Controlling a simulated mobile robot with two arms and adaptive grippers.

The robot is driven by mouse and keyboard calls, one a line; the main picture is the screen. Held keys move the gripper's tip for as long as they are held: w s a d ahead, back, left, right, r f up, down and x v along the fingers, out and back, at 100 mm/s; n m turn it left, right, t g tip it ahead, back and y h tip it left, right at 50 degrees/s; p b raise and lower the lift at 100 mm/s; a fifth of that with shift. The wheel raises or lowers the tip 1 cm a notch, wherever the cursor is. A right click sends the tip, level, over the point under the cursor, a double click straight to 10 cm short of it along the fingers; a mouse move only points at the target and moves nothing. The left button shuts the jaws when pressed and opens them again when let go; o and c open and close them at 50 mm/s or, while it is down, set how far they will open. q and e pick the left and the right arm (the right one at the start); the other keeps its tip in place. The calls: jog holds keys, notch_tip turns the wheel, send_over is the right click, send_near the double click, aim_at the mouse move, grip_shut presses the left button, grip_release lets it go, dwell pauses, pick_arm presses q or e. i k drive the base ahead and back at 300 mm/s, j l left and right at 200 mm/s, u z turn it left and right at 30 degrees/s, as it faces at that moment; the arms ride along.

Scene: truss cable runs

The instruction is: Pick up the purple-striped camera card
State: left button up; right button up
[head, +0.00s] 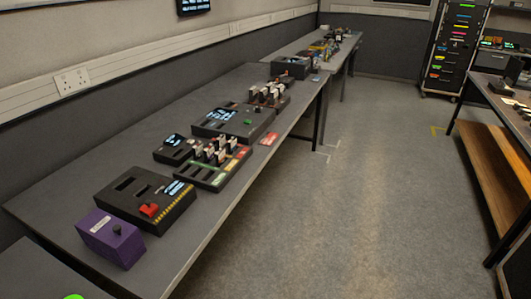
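I cannot make out a purple stripe on any card from here. Several small upright cards (211,152) stand in a black rack (214,179) with red, yellow and green strips on the long grey table. More upright cards (265,95) stand in another rack farther along. A flat red card-like piece (269,138) lies near the table's right edge. Neither of my grippers is in view.
A purple box (111,238) with a dark knob stands at the near end of the table (225,202). Beside it are black slotted units (146,197) and (232,121). Open floor (345,200) lies right of the table. A wooden-shelved bench (495,170) stands at right.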

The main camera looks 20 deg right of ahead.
aim_at(209, 153)
jog(key=z, duration=0.3)
jog(key=u, duration=2.05)
jog(key=z, duration=2.05)
jog(key=i+l+u, duration=0.15)
jog(key=i+l, duration=0.15)
jog(key=i+l+u, duration=0.1)
jog(key=i+l, duration=0.2)
jog(key=l, duration=0.25)
jog(key=i+l+u, duration=0.15)
jog(key=l, duration=0.3)
jog(key=i, duration=0.1)
